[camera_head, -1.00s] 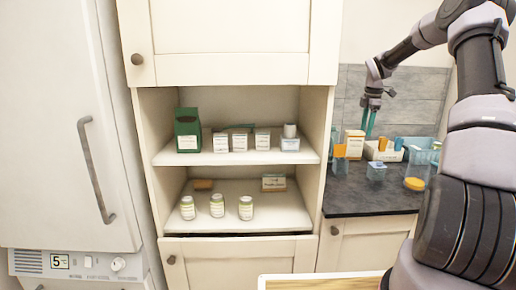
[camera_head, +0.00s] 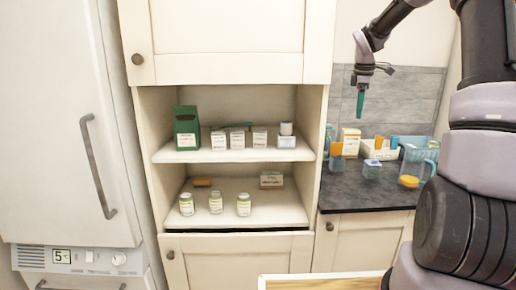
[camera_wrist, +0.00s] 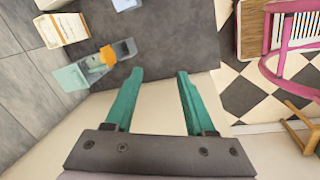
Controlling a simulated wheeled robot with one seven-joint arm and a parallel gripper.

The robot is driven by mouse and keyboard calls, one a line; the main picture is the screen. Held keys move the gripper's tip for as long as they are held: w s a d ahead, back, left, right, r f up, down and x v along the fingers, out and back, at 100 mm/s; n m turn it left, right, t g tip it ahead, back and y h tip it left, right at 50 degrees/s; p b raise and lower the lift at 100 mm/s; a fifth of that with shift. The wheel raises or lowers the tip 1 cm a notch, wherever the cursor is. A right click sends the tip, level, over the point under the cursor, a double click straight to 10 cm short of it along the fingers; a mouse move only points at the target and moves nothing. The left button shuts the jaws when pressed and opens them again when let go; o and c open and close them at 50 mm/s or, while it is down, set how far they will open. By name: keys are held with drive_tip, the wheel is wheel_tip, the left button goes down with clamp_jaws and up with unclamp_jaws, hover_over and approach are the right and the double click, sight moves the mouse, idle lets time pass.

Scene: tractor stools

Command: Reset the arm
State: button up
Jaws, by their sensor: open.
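My gripper (camera_head: 361,98) is raised over the left part of the dark counter (camera_head: 350,192) in the head view, its teal fingers pointing down. In the wrist view the two teal fingers (camera_wrist: 154,98) are spread apart with nothing between them. They hang above the front edge of the dark counter (camera_wrist: 160,45). My arm rises at the right side of the head view and bends over to the gripper.
The counter holds a box (camera_head: 351,142), a clear container with an orange item (camera_head: 336,150), a small jar (camera_head: 371,169) and an orange-lidded pitcher (camera_head: 417,163). Open shelves (camera_head: 245,154) hold several jars and boxes. A pink chair (camera_wrist: 284,65) and stool (camera_wrist: 304,129) stand on checkered floor.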

drive_tip(key=s+a+r+m+t, duration=0.1)
drive_tip(key=s+a+r+m, duration=0.35)
drive_tip(key=s, duration=0.35)
drive_tip(key=s+a+r+m+t, duration=0.1)
drive_tip(key=s+a+r+m, duration=0.3)
drive_tip(key=s, duration=0.4)
drive_tip(key=s+a+m+t+y, duration=0.2)
drive_tip(key=s+m, duration=0.7)
drive_tip(key=s, duration=0.9)
drive_tip(key=shift+a+r+t+y, duration=0.35)
drive_tip(key=shift+t+y, duration=0.05)
drive_tip(key=shift+t, duration=0.2)
